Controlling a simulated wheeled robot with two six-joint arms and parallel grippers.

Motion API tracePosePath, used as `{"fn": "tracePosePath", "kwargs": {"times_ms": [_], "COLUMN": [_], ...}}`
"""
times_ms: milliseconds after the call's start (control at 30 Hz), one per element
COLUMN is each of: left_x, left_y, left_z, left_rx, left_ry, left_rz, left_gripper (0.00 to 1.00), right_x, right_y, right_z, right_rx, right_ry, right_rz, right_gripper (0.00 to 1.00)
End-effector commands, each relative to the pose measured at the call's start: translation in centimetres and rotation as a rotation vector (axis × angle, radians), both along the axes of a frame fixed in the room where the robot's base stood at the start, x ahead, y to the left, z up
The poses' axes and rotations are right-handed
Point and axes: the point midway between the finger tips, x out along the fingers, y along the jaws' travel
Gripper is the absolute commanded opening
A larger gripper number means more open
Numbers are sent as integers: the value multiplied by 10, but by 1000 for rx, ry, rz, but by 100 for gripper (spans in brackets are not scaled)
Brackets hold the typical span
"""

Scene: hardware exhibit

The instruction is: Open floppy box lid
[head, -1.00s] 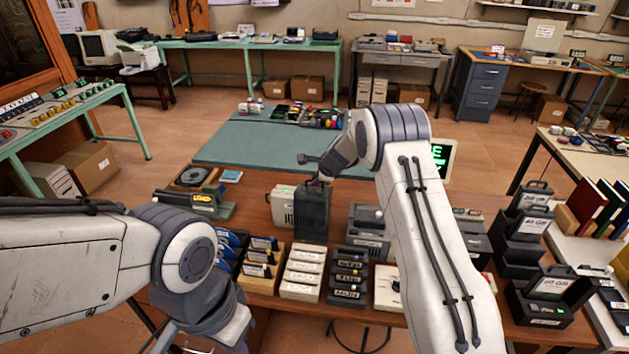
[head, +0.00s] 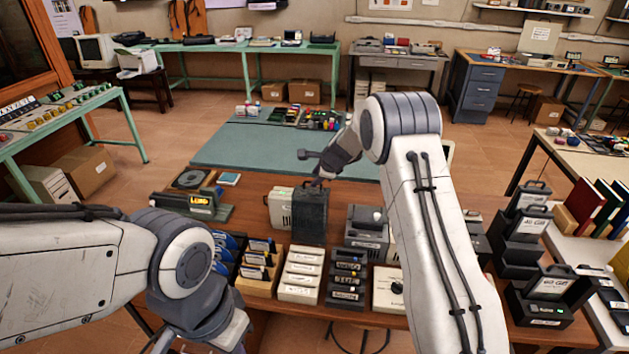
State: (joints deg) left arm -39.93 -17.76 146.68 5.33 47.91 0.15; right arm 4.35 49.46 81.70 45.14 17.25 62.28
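A dark grey upright box (head: 310,217), which looks like the floppy box, stands on the wooden table just right of a cream case. Its top looks closed. My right gripper (head: 318,181) reaches down from the upper right to the top edge of this box. Its fingertips are small and dark against the box, so I cannot tell whether they touch it or how far apart they are. My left gripper (head: 165,340) hangs at the bottom left, in front of the table edge, away from the box. Its fingers are mostly hidden by its own wrist.
The cream case (head: 279,208) stands close beside the dark box. Trays of blue disks (head: 228,246), white cartridges (head: 300,275) and dark cartridges (head: 346,279) fill the front. A grey device (head: 364,235) stands to the right. A green mat (head: 255,150) has bare room behind.

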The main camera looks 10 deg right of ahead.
Motion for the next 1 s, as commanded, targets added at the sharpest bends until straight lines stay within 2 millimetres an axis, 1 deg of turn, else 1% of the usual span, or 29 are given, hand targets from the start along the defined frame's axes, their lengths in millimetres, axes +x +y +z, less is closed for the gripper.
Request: {"fn": "tracePosePath", "kwargs": {"times_ms": [33, 200, 400, 567, 833, 867, 933, 967, 1000], "left_x": [0, 0, 0, 0, 0, 0, 0, 0, 0], "left_y": [0, 0, 0, 0, 0, 0, 0, 0, 0], "left_z": [-6, -12, -16, -16, -16, -16, -17, -17, -18], "left_rx": [0, 0, 0, 0, 0, 0, 0, 0, 0], "left_ry": [0, 0, 0, 0, 0, 0, 0, 0, 0], "left_rz": [0, 0, -1, -1, -1, -1, -1, -1, -1], "left_gripper": [0, 0, 0, 0, 0, 0, 0, 0, 0], "right_x": [-5, -25, -41, -45, -46, -46, -52, -56, -65], "right_y": [-2, -8, -13, -14, -14, -13, -3, 4, 18], "right_z": [8, 34, 56, 62, 63, 63, 65, 67, 69], "right_rx": [-1, 0, 0, -1, -1, -3, -17, -28, -48], "right_ry": [-4, -4, -4, -4, -3, -3, 1, 2, 7], "right_rz": [-1, -2, -2, -3, -1, 4, 41, 70, 126], "right_gripper": [40, 40, 40, 40, 40, 40, 40, 40, 40]}}
